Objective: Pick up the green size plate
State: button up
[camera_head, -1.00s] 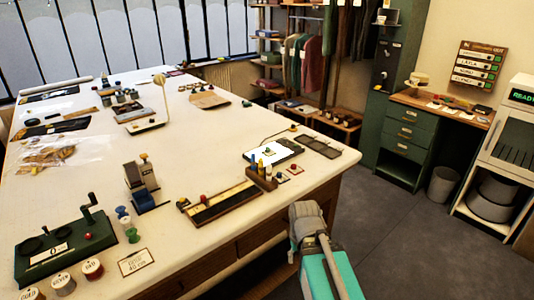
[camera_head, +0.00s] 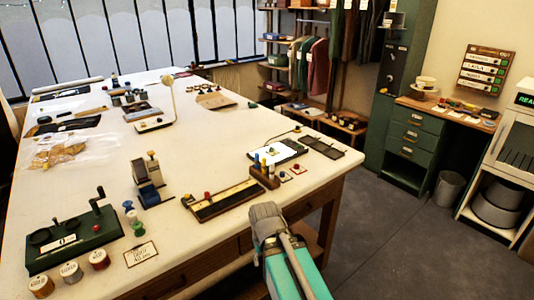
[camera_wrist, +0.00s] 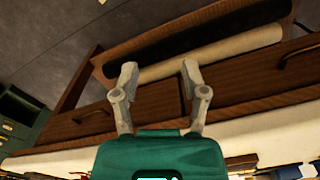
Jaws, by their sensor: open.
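Two small square plates lie on the white table (camera_head: 215,150) near its right front edge, beside a wooden block with coloured pegs. The nearer plate (camera_head: 285,176) seems to carry a green mark and the other plate (camera_head: 299,169) a red one; they are too small to be sure. In the wrist view my gripper (camera_wrist: 159,70) is open with nothing between its fingers. It faces the table's wooden front, away from the plates. In the head view my arm's end is in front of the table edge; the fingers cannot be made out there.
The peg block (camera_head: 264,173), a lit pad (camera_head: 284,151) and a dark folding tray (camera_head: 321,147) stand around the plates. A long wooden tray (camera_head: 222,202) lies left of them. A fabric roll (camera_wrist: 215,52) rests below the tabletop.

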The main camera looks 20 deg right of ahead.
jog(key=shift+a, duration=0.35)
